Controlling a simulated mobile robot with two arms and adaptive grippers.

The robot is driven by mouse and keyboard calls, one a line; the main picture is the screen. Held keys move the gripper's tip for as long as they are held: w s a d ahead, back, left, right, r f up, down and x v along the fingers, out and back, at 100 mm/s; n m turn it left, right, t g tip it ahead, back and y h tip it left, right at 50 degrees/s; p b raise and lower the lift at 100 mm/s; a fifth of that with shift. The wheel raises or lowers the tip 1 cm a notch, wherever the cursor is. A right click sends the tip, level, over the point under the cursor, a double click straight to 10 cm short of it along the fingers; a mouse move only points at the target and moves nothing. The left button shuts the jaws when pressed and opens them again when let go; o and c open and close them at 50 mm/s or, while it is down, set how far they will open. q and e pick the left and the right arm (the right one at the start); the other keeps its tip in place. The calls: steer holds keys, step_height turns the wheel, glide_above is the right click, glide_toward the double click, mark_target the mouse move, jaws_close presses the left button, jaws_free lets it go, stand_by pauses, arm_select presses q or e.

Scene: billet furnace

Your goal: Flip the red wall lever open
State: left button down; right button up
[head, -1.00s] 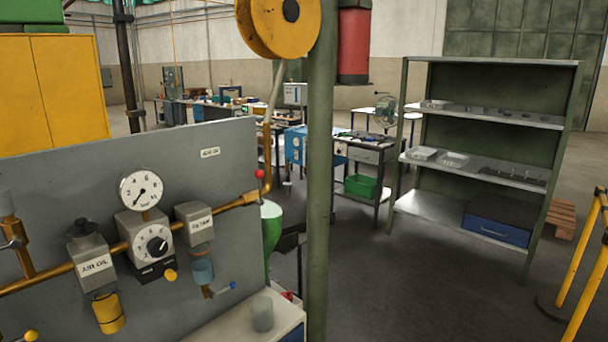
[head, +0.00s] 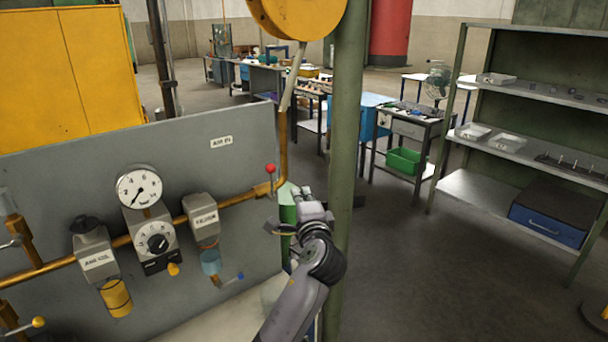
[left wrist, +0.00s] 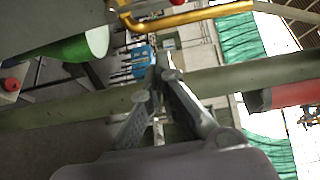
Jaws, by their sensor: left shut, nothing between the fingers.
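The red wall lever (head: 270,168) is a small red ball on a short stem, standing upright at the right end of the brass pipe (head: 236,199) on the grey panel. My left gripper (head: 296,190) is just right of and slightly below the red ball in the head view, apart from it in the picture. Its fingers are closed together with nothing between them, also in the left wrist view (left wrist: 163,66). A brass pipe piece (left wrist: 190,18) crosses the top of that view; I cannot clearly make out the lever there. My right gripper is not in view.
A green post (head: 347,130) stands close to the right of my left gripper. The panel carries a gauge (head: 139,187), a regulator (head: 153,241) and a small blue-handled valve (head: 239,276). Shelving (head: 510,145) and benches stand behind, with open floor between.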

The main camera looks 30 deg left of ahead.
mark_target(272, 182)
arm_select(q)
steer(key=shift+s+a+r, duration=0.1)
steer(key=shift+s+r, duration=0.05)
steer(key=shift+s, duration=0.05)
steer(key=w+a+p, duration=0.3)
steer(key=a+p, duration=0.3)
steer(key=a, duration=0.1)
steer(key=shift+w, duration=0.4)
steer(key=shift+w+a, duration=0.1)
stand_by(0.3)
